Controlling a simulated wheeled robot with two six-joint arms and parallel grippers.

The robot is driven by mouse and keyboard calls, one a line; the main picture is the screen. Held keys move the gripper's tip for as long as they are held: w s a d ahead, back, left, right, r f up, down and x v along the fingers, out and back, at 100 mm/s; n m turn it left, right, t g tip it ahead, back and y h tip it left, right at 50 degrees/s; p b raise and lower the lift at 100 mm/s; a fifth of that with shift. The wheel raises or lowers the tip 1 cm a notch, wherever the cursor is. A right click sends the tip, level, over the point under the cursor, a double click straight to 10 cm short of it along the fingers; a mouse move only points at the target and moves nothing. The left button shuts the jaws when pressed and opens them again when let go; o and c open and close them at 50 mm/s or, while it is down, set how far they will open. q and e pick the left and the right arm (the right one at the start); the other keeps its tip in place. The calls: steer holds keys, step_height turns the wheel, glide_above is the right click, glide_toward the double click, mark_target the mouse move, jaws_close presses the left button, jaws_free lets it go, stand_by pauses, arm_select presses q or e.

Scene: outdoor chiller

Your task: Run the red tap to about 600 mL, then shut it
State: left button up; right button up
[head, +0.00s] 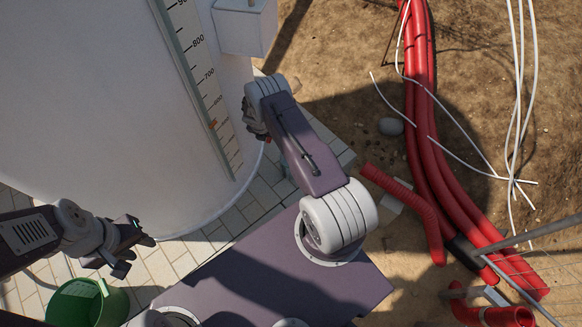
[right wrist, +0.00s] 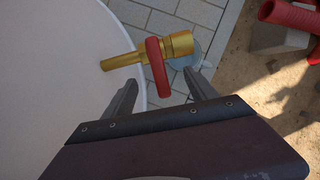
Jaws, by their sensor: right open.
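The tap shows in the right wrist view as a brass body (right wrist: 181,44) with a red handle (right wrist: 157,68), beside the white tank (right wrist: 45,60). My right gripper (right wrist: 161,84) is open, its two fingertips on either side of the handle's lower end; I cannot tell whether they touch it. In the head view my right gripper (head: 253,118) is at the tank's right side, partly hidden by my wrist, and the tap is hidden. My left gripper (head: 136,252) is open and empty.
A green bucket (head: 60,308) stands on the paving (head: 205,247) at lower left. A grey box (head: 246,28) is on the tank's upper right. Red pipes (head: 420,90) and white cables (head: 514,100) lie on the dirt at right, with a grey stone (head: 390,126) nearby.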

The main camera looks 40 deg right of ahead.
steer(key=p+v, duration=0.5)
steer(key=v, duration=0.2)
stand_by(0.3)
steer(key=v, duration=0.9)
